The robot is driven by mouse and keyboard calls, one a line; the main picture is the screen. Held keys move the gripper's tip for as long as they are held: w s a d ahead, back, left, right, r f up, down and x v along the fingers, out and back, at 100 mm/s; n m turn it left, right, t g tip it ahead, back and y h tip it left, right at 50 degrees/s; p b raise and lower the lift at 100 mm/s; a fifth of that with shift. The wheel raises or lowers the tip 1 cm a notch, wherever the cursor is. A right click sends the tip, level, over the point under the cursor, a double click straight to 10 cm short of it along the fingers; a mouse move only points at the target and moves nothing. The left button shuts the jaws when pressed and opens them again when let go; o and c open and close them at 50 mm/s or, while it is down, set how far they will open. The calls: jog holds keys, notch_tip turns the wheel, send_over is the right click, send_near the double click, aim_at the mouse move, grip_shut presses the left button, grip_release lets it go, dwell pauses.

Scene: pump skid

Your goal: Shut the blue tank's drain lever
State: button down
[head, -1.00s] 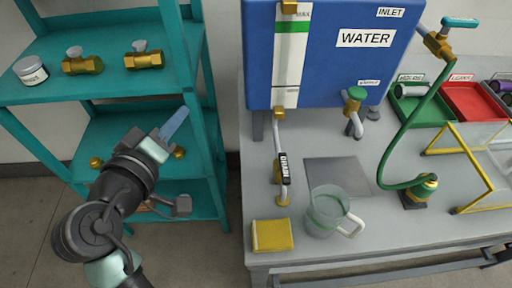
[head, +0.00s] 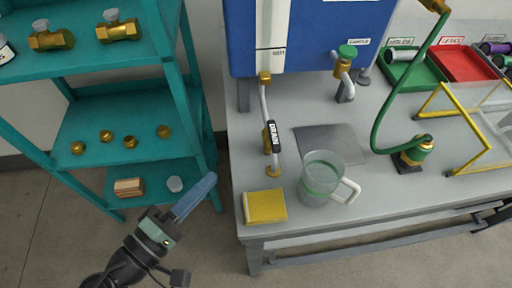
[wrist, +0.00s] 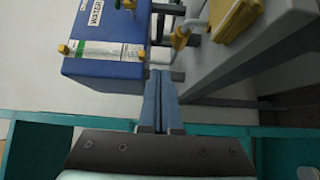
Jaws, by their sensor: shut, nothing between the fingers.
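The blue tank (head: 305,40) stands on the grey bench, with only its lower part in the head view. Its drain pipe (head: 264,100) runs down from a brass fitting at the tank's lower left. The drain lever (head: 274,136), a black handle marked DRAIN, lies roughly along the pipe. My gripper (head: 210,178) is shut and empty, left of the bench's front corner and apart from the lever. In the wrist view the shut fingers (wrist: 160,78) point towards the tank (wrist: 110,65); the lever is not clear there.
A green hose (head: 392,105) curves farther right. The teal shelf (head: 130,165) with brass parts is at left. Floor is open before the bench.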

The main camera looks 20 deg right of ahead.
send_near(269, 138)
jog(key=w, duration=0.2)
jog(key=w+d, duration=0.1)
jog(key=w, duration=0.1)
jog(key=shift+r+p, duration=0.2)
jog(key=shift+p, duration=0.2)
jog(key=d, duration=0.2)
jog(key=shift+s+d+p, duration=0.3)
jog(key=shift+p, duration=0.05)
jog(key=shift+s+d+f, duration=0.1)
jog(key=shift+s+d, duration=0.1)
jog(key=shift+d, duration=0.55)
